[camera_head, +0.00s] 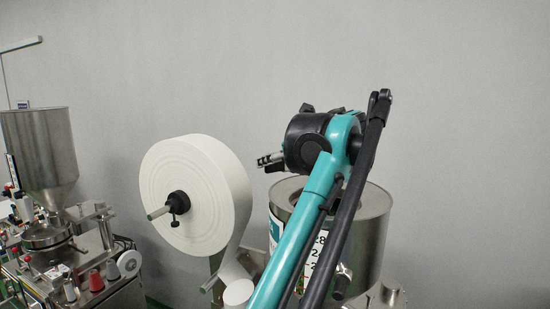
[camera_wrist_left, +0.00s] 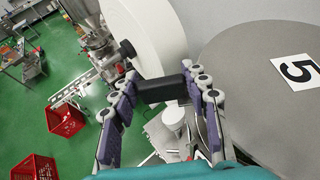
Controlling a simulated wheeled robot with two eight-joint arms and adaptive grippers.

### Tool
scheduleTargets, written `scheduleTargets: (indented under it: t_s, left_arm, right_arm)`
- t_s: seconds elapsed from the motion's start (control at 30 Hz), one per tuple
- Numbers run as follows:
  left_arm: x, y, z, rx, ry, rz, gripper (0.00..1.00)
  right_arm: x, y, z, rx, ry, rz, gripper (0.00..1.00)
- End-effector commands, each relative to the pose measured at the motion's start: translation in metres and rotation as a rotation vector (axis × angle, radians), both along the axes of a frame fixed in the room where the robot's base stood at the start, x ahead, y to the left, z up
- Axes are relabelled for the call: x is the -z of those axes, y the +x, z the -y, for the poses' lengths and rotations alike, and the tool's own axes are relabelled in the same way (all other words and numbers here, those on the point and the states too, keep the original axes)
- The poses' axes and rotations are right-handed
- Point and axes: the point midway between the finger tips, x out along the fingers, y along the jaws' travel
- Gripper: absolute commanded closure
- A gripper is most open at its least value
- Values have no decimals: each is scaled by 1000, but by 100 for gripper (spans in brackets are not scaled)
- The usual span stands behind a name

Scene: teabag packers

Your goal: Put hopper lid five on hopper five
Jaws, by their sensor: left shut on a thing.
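Hopper five, a steel cylinder (camera_head: 372,232), stands behind my left arm in the head view. My left gripper (camera_head: 270,159) is just above its left rim and points left. In the left wrist view my left gripper (camera_wrist_left: 166,100) is shut on a black handle (camera_wrist_left: 164,90). A big round grey disc marked 5, hopper lid five (camera_wrist_left: 255,95), lies beside the fingers on the right. I cannot tell how the handle joins the lid or whether the lid rests on the hopper. My arm hides much of the hopper's top. My right gripper is not in view.
A large white paper roll (camera_head: 188,190) stands close on the left of the hopper. Another machine with a steel hopper (camera_head: 42,150) stands at the far left. Red baskets (camera_wrist_left: 65,118) are on the green floor. The plain wall is behind.

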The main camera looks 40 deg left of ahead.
Motion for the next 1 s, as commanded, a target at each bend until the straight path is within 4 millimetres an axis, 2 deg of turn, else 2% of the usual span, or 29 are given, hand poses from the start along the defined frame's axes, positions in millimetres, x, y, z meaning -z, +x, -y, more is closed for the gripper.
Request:
scheduleTargets:
  t_s: [0.27,0.37,1.0]
  left_arm:
    - [-1,-1,2,2,-3,7,96]
    - [6,0,1,1,-2,7,96]
    - [72,-1,1,1,-2,7,96]
  right_arm:
    - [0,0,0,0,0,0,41]
    - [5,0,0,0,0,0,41]
    - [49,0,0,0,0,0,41]
